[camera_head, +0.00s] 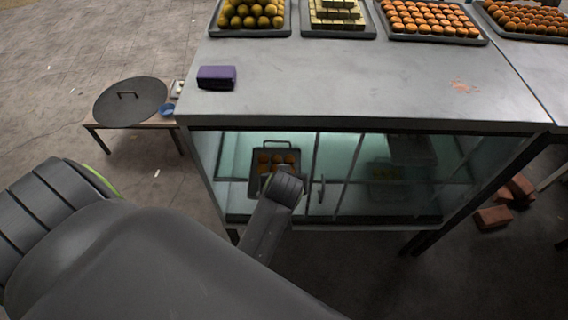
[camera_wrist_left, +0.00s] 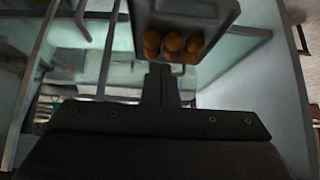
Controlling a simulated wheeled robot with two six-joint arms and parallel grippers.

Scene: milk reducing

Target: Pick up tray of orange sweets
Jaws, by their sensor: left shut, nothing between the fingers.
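A dark tray (camera_head: 256,186) with several round orange sweets (camera_head: 278,158) sits inside the glass-fronted cabinet, on its left side. In the left wrist view the tray (camera_wrist_left: 190,12) is at the top, with its sweets (camera_wrist_left: 172,42) in the near part. My left gripper (camera_wrist_left: 160,68) is shut and empty, its fingertips just short of the tray's near edge in the picture; I cannot tell if they touch. In the head view my left wrist covers the fingers and part of the tray front. My right gripper is not in view.
The cabinet (camera_head: 350,85) carries a purple box (camera_head: 216,77) and several sweet trays, including one of orange sweets (camera_head: 428,17). Cabinet door frames and a handle (camera_head: 320,188) stand right of my wrist. A low table with a black lid (camera_head: 130,101) is at left; bricks (camera_head: 493,217) lie at right.

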